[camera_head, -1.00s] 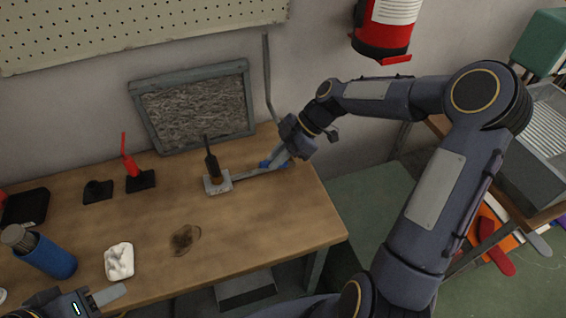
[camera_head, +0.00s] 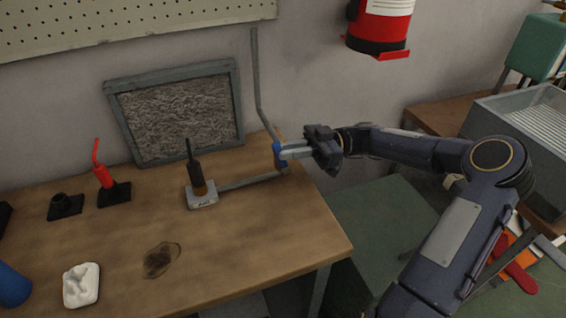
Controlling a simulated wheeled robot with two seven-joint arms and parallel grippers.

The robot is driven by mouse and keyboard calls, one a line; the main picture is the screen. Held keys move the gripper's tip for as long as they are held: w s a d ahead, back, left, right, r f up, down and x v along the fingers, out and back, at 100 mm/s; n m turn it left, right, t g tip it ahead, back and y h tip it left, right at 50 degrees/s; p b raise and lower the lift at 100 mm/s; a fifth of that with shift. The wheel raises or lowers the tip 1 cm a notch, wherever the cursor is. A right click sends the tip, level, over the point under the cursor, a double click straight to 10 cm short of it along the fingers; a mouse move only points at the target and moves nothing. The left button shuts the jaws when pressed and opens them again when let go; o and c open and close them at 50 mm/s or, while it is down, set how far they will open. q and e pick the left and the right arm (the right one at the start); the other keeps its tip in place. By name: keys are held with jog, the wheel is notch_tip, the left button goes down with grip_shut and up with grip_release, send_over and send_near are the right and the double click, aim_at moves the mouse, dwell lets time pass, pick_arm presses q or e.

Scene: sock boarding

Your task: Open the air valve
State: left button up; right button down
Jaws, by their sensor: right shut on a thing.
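The air valve shows as a small blue handle (camera_head: 276,153) on the thin grey pipe (camera_head: 257,75) at the back right of the workbench. The pipe comes down the wall, bends at the valve and runs along the bench to a small grey base. My right gripper (camera_head: 284,151) reaches in from the right and is shut on the blue handle. Its fingers hide part of the handle and the valve body. My left gripper is out of view.
A dark upright nozzle (camera_head: 195,170) stands on the grey base (camera_head: 201,199). A framed grey panel (camera_head: 175,115) leans on the wall. A red-nozzled stand (camera_head: 105,178), a black holder (camera_head: 65,206), a white lump (camera_head: 81,285) and a blue container (camera_head: 12,285) are at left.

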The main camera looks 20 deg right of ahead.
jog(key=shift+d+f+y+b, duration=0.15)
jog(key=shift+d+y+b, duration=0.3)
jog(key=shift+y+b, duration=0.3)
jog(key=shift+d+f+y+b, duration=0.1)
jog(key=shift+d+y+b, duration=0.3)
jog(key=shift+y+b, duration=0.35)
jog(key=c, duration=1.4)
grip_release()
jog(key=shift+c, duration=0.2)
jog(key=v, duration=0.7)
jog(key=shift+s+d+f, duration=0.15)
jog(key=shift+d+f, duration=0.1)
jog(key=shift+d, duration=0.1)
